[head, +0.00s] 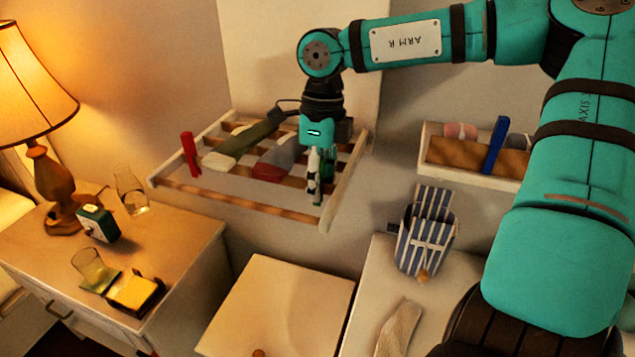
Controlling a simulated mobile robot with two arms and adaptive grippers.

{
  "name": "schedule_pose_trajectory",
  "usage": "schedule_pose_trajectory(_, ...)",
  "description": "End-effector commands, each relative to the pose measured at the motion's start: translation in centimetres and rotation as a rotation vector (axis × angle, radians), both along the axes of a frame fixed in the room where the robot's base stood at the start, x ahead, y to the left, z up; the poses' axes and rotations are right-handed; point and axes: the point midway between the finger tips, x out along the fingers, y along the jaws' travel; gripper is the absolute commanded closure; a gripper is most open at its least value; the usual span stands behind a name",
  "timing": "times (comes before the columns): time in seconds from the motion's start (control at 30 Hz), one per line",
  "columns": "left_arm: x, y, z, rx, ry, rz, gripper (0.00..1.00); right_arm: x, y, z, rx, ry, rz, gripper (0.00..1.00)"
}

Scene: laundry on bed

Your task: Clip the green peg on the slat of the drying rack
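The drying rack (240,203) is a pale wooden frame with brown slats, standing out from the wall in the head view. My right gripper (317,190) points down over its front right corner, close to the front slat. The green peg (329,168) is upright between its fingers, which partly hide it. The gripper looks shut on the peg. I cannot tell whether the peg's jaws are around the slat or only in front of it. My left gripper is not in view.
A red peg (190,155) stands at the rack's left side. Socks (281,157) lie across the slats. A blue peg (495,145) stands on a wall shelf (470,178) at right. A lamp (45,185) and glasses (130,190) occupy the left cabinet.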

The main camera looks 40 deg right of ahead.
Motion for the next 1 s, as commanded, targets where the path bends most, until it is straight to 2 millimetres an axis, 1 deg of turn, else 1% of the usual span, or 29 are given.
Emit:
schedule_pose_trajectory(0.03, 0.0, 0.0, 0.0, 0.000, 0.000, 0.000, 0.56, 0.0, 0.0, 0.0, 0.000, 0.000, 0.000, 0.74)
schedule_pose_trajectory(0.27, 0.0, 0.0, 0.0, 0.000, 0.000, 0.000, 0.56, 0.0, 0.0, 0.0, 0.000, 0.000, 0.000, 0.44)
schedule_pose_trajectory(0.53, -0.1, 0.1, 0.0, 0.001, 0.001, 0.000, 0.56, 0.0, 0.0, 0.1, 0.000, 0.000, 0.000, 0.44)
schedule_pose_trajectory(0.67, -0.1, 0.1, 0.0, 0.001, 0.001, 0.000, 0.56, 0.2, -0.2, 1.1, 0.000, -0.003, -0.001, 0.44)
schedule_pose_trajectory(0.77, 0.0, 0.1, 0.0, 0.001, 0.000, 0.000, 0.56, 0.3, -0.4, 2.8, -0.001, -0.006, -0.003, 0.44)
schedule_pose_trajectory(1.0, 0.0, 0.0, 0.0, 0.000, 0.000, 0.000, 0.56, 0.7, -1.1, 7.9, -0.001, -0.004, -0.002, 0.44)
